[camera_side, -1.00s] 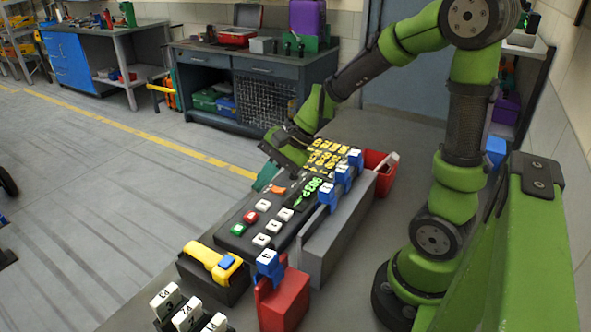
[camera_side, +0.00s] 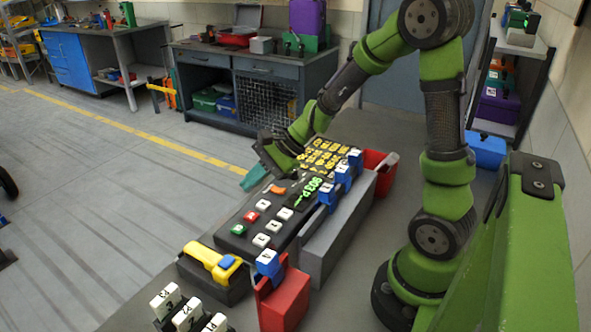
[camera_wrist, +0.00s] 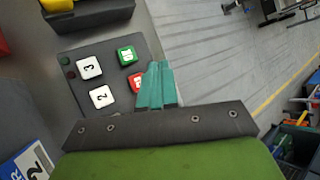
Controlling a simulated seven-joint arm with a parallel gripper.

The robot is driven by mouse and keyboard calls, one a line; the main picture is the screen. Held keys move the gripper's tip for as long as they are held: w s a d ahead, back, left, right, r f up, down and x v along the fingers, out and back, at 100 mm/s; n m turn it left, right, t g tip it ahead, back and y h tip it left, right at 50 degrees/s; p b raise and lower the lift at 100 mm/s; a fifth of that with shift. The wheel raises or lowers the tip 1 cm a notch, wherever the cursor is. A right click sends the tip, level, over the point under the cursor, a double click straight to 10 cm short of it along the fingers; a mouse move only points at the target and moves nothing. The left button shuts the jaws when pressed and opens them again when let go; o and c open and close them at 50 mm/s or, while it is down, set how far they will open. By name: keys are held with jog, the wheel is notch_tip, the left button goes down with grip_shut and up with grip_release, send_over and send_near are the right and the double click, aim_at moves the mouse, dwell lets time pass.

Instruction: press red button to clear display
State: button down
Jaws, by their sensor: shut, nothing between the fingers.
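The red button (camera_side: 251,216) sits on a dark button panel (camera_side: 232,242) in the side view, near a green button (camera_side: 237,229) and several white buttons. The display (camera_side: 310,191) shows green characters farther along the console. My gripper (camera_side: 253,179) is shut, its teal fingers empty, held beyond the red button toward the back and apart from it. In the wrist view the shut fingers (camera_wrist: 157,84) partly cover the red button (camera_wrist: 136,81). The green button (camera_wrist: 127,55) and white buttons marked 3 (camera_wrist: 89,67) and 2 (camera_wrist: 101,96) lie to the left.
A keypad with yellow keys (camera_side: 325,154) and an orange button (camera_side: 278,190) lie near my gripper. Left of the console is open floor.

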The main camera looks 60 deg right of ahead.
aim_at(256, 216)
jog(key=shift+f, duration=3.1)
jog(key=shift+f, duration=0.1)
jog(key=shift+f, duration=0.3)
jog(key=shift+f, duration=0.45)
jog(key=shift+r, duration=0.15)
dwell(0.3)
jog(key=shift+r, duration=0.75)
jog(key=shift+r, duration=2.5)
